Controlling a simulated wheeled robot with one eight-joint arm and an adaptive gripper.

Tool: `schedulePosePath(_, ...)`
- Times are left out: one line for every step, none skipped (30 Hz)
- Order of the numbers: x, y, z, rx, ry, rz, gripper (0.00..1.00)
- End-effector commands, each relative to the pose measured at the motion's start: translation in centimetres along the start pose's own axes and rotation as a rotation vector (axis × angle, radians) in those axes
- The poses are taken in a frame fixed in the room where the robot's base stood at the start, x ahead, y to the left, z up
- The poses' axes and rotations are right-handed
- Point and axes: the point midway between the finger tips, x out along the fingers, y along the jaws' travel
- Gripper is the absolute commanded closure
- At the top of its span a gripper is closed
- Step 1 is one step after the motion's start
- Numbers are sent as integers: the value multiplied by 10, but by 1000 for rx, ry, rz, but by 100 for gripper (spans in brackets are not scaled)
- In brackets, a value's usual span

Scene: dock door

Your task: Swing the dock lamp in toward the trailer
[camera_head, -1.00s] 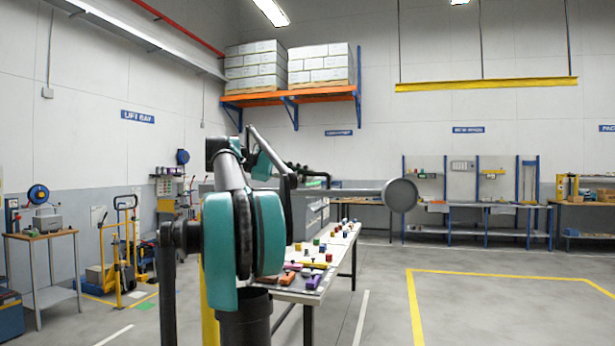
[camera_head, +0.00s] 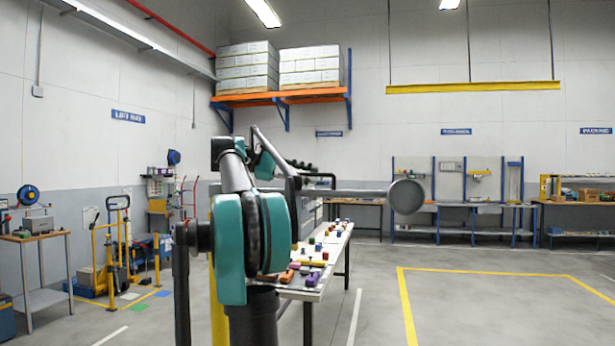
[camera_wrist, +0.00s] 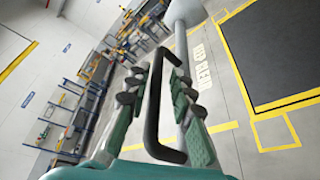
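The dock lamp shows in the head view as a grey bar ending in a round grey head (camera_head: 405,196), pointing right from my arm. In the wrist view its grey arm (camera_wrist: 187,12) runs up past my fingers, with a black loop handle (camera_wrist: 153,110) in front of it. My gripper (camera_wrist: 160,76) has its two green fingers with dark pads on either side of the handle's long bar, with a visible gap. In the head view my gripper (camera_head: 300,165) is small and partly hidden behind my arm. The trailer is not clearly seen.
A table with small coloured blocks (camera_head: 312,292) stands just behind my arm. A yellow pallet jack (camera_head: 115,250) is at left, and workbenches (camera_head: 465,205) line the far wall. Yellow lines (camera_head: 403,300) mark open floor at right; a dark floor area (camera_wrist: 275,50) shows in the wrist view.

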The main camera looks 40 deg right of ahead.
Motion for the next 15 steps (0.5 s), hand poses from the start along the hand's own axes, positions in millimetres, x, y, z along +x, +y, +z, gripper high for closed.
schedulePosePath(1,0,-1,0,0,-1,68)
schedulePosePath(1,0,-1,0,0,-1,68)
schedulePosePath(1,0,-1,0,0,-1,68)
schedulePosePath(1,0,-1,0,0,-1,68)
schedulePosePath(1,0,-1,0,0,-1,68)
schedulePosePath(1,0,-1,0,0,-1,68)
schedulePosePath(1,0,-1,0,1,-1,68)
schedulePosePath(1,0,-2,0,1,-1,68)
schedulePosePath(1,0,-2,0,1,-1,68)
schedulePosePath(0,0,-2,0,1,-1,68)
schedulePosePath(-1,0,-2,0,1,-1,68)
schedulePosePath(-4,0,-2,0,2,-1,68)
schedulePosePath(-7,0,-2,0,2,-1,68)
schedulePosePath(-10,0,-2,-1,2,0,68)
schedulePosePath(-16,0,-2,-1,2,0,68)
